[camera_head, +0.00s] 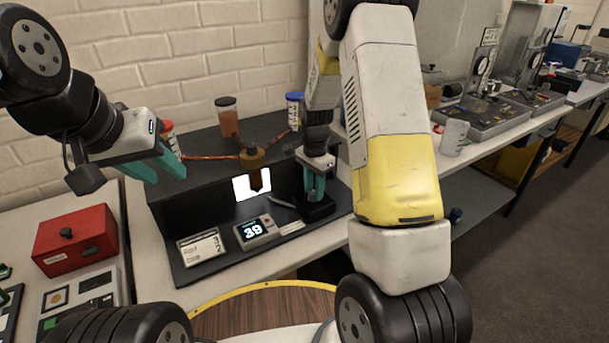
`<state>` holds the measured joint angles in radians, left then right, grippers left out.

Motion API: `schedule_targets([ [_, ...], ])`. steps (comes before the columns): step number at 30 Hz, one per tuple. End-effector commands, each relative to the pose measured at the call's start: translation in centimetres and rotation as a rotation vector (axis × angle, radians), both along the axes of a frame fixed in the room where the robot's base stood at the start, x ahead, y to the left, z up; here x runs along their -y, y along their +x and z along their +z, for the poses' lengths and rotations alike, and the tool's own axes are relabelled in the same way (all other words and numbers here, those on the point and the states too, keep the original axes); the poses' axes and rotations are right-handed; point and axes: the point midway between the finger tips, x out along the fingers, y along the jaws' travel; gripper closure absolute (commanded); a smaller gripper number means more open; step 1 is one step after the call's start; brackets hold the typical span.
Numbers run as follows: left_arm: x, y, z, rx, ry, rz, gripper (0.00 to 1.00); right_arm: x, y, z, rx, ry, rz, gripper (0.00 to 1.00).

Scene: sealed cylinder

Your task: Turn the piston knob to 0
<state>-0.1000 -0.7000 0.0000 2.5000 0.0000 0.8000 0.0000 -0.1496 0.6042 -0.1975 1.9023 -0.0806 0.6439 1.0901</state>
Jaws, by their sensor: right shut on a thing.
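A black rig (163,222) stands on the bench. A small display (257,232) at its front reads 39. A brass-brown piece (254,168) hangs at its middle in front of a bright white panel. My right gripper (316,194) has teal fingers pointing down at a small black block (318,209) on the rig's right side. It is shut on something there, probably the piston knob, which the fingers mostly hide. My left gripper (170,180) is in the air above the rig's left end, its teal fingers apart and empty.
A red box (75,240) sits on the left bench. A jar of brown stuff (228,117) and a blue-lidded jar (294,109) stand on the rig. A white card (201,247) lies at its front left.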

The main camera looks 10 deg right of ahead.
Motion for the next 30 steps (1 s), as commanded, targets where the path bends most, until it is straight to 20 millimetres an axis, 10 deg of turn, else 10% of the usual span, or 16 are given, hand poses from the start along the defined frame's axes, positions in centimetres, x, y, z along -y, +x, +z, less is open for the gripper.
schedule_targets([
  [30,0.00,0.00,0.00,0.000,0.000,0.000,0.64,0.04,0.05,0.07,0.002,0.001,0.847,1.00],
])
